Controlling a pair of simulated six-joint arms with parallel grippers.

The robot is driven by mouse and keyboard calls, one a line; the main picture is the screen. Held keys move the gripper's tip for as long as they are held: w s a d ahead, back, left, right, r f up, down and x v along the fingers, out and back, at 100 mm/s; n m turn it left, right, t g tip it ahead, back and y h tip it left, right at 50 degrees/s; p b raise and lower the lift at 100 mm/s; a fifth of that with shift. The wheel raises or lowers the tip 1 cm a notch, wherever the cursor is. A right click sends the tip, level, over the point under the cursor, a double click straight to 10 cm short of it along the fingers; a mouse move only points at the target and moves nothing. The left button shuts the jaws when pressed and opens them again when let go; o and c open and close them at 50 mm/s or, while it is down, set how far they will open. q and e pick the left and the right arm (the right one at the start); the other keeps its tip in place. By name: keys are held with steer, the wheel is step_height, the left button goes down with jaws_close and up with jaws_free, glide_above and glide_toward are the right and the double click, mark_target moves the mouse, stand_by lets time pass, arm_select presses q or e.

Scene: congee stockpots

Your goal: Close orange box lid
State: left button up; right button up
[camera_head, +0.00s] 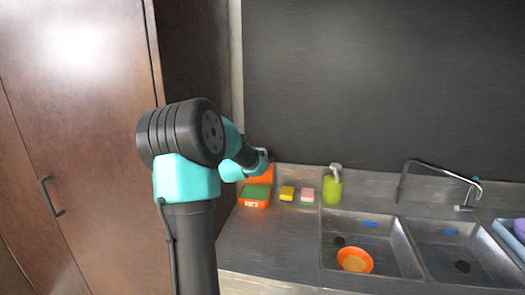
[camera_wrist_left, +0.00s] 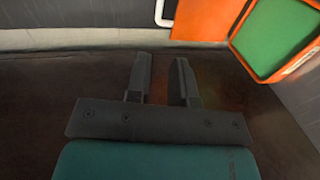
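The orange box (camera_head: 253,203) stands on the counter at its left end, with a green surface inside its rim. Its orange lid (camera_head: 262,174) is raised at the back, partly hidden by my left arm. In the left wrist view the box (camera_wrist_left: 277,38) is at the upper right, and the orange lid (camera_wrist_left: 207,18) is beside it at the top. My left gripper (camera_wrist_left: 163,62) is open with nothing between its fingers, apart from the box and lid. In the head view its fingers are hidden behind my arm. My right gripper is not in view.
A yellow sponge (camera_head: 287,193), a pink sponge (camera_head: 307,195) and a green soap bottle (camera_head: 332,187) stand right of the box. Further right are two sinks, one holding an orange bowl (camera_head: 355,260), and a faucet (camera_head: 440,172). A brown cabinet (camera_head: 80,120) stands at the left.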

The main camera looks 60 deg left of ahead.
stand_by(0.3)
arm_select(q)
steer(key=x, duration=1.7)
steer(key=shift+w+a, duration=0.1)
steer(key=shift+a, duration=0.05)
steer(key=shift+f, duration=0.1)
steer(key=shift+c, duration=0.5)
jaws_close()
